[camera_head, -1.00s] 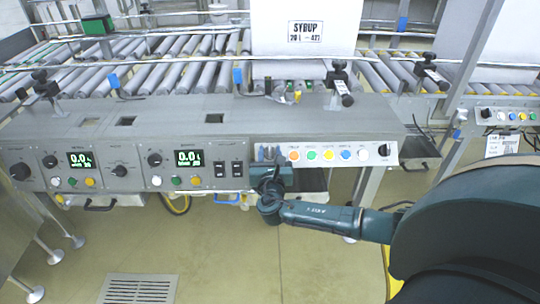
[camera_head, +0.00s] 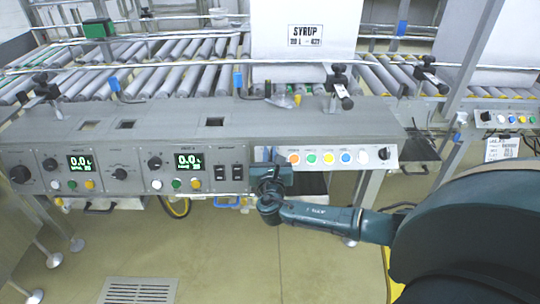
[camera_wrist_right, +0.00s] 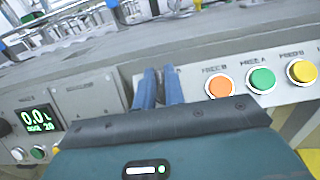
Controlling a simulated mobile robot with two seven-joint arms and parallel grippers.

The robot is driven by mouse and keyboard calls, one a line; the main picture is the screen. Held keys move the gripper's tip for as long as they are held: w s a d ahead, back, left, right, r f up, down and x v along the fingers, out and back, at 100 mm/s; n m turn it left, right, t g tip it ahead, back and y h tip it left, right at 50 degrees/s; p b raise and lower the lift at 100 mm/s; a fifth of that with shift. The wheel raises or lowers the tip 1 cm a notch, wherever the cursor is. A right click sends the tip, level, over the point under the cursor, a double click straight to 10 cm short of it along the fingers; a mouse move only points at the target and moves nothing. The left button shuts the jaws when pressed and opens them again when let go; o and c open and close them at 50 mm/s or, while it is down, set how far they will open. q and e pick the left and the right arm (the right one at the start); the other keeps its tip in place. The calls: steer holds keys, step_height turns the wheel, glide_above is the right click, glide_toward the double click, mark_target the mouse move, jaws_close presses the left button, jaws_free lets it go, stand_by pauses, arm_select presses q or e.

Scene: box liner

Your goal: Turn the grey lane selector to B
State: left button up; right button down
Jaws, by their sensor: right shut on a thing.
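My right gripper (camera_head: 268,155) is at the left end of the white button panel (camera_head: 335,157), under the front edge of the grey console. In the right wrist view its two blue fingers (camera_wrist_right: 160,86) point at the panel, close together, left of the orange button (camera_wrist_right: 219,86). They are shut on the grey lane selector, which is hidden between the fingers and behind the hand. Its pointer and the letter B cannot be read. My left gripper is not in view.
Roller conveyors and a SYRUP box (camera_head: 305,35) stand behind.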

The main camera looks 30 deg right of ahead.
steer(key=shift+s+f, duration=0.15)
steer(key=shift+f, duration=0.25)
steer(key=shift+a+m+g+h, duration=0.15)
steer(key=shift+m+g+h, duration=0.5)
steer(key=shift+m, duration=0.55)
steer(key=m+g+h, duration=0.2)
steer(key=m+g, duration=0.1)
steer(key=m, duration=0.1)
steer(key=shift+a+f, duration=0.1)
arm_select(q)
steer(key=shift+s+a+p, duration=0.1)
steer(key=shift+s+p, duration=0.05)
steer(key=shift+p, duration=0.15)
arm_select(e)
steer(key=shift+m+g+h, duration=0.85)
steer(key=shift+m+g, duration=1)
steer(key=shift+m, duration=0.85)
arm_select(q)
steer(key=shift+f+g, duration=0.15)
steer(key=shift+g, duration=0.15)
arm_select(e)
steer(key=c, duration=1.5)
jaws_free()
steer(key=shift+w, duration=0.2)
